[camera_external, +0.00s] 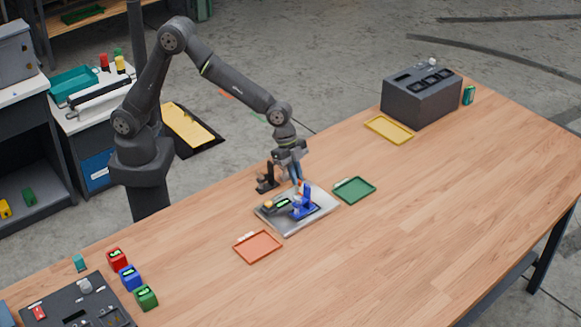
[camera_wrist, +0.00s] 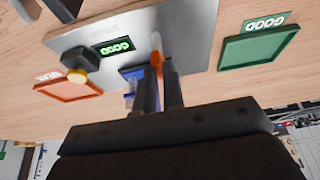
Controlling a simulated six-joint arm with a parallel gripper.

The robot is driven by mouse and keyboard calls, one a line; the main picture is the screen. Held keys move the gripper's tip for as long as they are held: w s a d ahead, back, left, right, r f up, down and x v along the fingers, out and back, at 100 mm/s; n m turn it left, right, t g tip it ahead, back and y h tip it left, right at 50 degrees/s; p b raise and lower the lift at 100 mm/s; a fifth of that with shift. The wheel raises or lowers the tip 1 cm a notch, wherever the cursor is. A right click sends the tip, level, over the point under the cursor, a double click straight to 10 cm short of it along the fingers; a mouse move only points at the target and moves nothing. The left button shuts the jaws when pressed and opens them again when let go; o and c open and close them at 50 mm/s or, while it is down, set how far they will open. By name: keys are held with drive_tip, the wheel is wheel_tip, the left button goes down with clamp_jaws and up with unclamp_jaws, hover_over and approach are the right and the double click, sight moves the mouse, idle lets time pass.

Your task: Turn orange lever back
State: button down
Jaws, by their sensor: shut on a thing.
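A metal plate (camera_external: 322,210) lies on the wooden table and carries a blue fixture (camera_external: 303,207). The orange lever (camera_wrist: 156,56) rises by the blue fixture, with a pale tip. My gripper (camera_wrist: 160,72) points down over the plate, its two fingers close together on the orange lever. In the external view my gripper (camera_external: 298,180) is just above the blue fixture, and the lever is mostly hidden. A small display (camera_wrist: 115,48) on the plate shows green letters reading GOOD. A dark clamp with a yellow-orange knob (camera_wrist: 77,76) is beside the display.
A green tray (camera_external: 354,189), an orange-red tray (camera_external: 258,246) and a yellow tray (camera_external: 388,129) lie around the plate. A dark grey box (camera_external: 421,95) stands at the back right. Red, blue and green cubes (camera_external: 130,278) sit at the front left. The right table area is clear.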

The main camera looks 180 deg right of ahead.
drive_tip(key=n, duration=0.2)
drive_tip(key=n+g+y, duration=0.1)
drive_tip(key=n, duration=0.1)
drive_tip(key=shift+w+d+n+g, duration=0.1)
drive_tip(key=shift+w+n+g, duration=0.05)
drive_tip(key=shift+n+g, duration=0.15)
drive_tip(key=n+g, duration=0.1)
drive_tip(key=n, duration=0.3)
drive_tip(key=shift+w+n+g, duration=0.1)
drive_tip(key=shift+n+g, duration=0.2)
drive_tip(key=shift+g, duration=0.1)
drive_tip(key=n, duration=0.2)
drive_tip(key=n+g, duration=0.1)
drive_tip(key=n, duration=0.1)
drive_tip(key=shift+w+g, duration=0.1)
drive_tip(key=shift+g, duration=0.2)
drive_tip(key=shift+w+n+g+h, duration=0.1)
drive_tip(key=shift+n+g+h, duration=0.2)
drive_tip(key=shift+n, duration=0.8)
drive_tip(key=shift+n+g+h, duration=0.3)
drive_tip(key=shift+n, duration=0.8)
drive_tip(key=c, duration=1.5)
unclamp_jaws()
